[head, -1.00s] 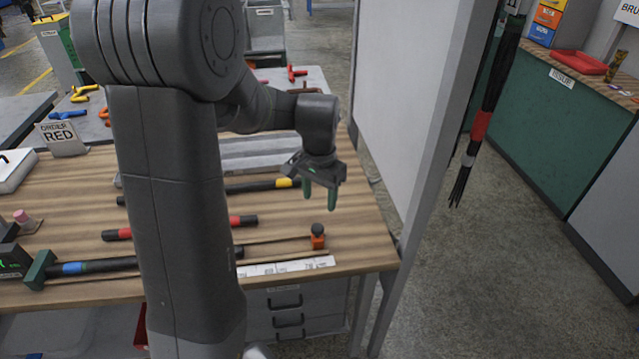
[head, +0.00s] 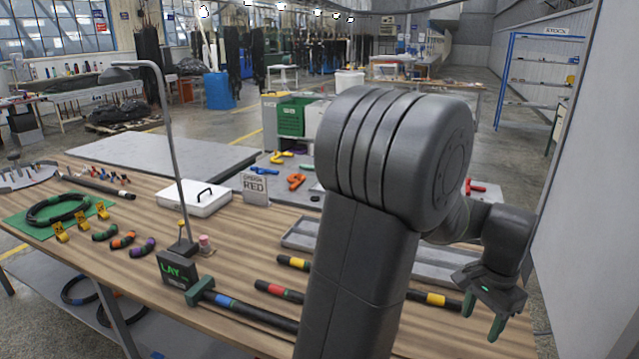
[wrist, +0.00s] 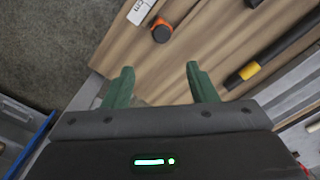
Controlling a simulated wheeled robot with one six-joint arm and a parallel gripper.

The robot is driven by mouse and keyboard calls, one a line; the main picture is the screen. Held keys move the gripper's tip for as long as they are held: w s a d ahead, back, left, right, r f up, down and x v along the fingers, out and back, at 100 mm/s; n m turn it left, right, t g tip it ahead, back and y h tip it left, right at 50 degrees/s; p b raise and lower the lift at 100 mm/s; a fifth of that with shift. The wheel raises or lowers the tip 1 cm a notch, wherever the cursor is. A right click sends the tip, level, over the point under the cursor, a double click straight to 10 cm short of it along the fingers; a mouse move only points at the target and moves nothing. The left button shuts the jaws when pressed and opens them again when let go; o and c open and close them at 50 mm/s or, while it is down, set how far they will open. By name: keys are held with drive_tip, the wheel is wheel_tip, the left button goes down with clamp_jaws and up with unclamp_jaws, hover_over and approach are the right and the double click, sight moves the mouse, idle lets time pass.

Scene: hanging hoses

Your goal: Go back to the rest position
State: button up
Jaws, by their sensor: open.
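My gripper (head: 482,318) hangs over the right end of the wooden workbench (head: 130,262) in the head view, its green fingers pointing down. In the wrist view my gripper (wrist: 162,85) has its two green fingers apart with nothing between them. Below the fingers are bare wood and the bench edge. A black hose with a yellow band (head: 436,298) lies on the bench near the gripper, and a yellow-banded hose also shows in the wrist view (wrist: 250,70). My arm hides part of the bench.
Hoses with a red band (head: 279,291) and a blue band (head: 226,301) lie on the bench. A lamp (head: 168,110), a white case (head: 195,197) and an ORDER RED sign (head: 254,187) stand farther left. A pale panel (head: 590,200) rises close to the right of my gripper.

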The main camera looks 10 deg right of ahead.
wheel_tip(320, 180, down, 14)
drive_tip(key=shift+r+p, duration=0.15)
drive_tip(key=shift+p, duration=0.25)
drive_tip(key=shift+w+a, duration=0.15)
drive_tip(key=shift+a, duration=0.15)
drive_tip(key=shift+d+r, duration=0.1)
drive_tip(key=shift+d, duration=0.05)
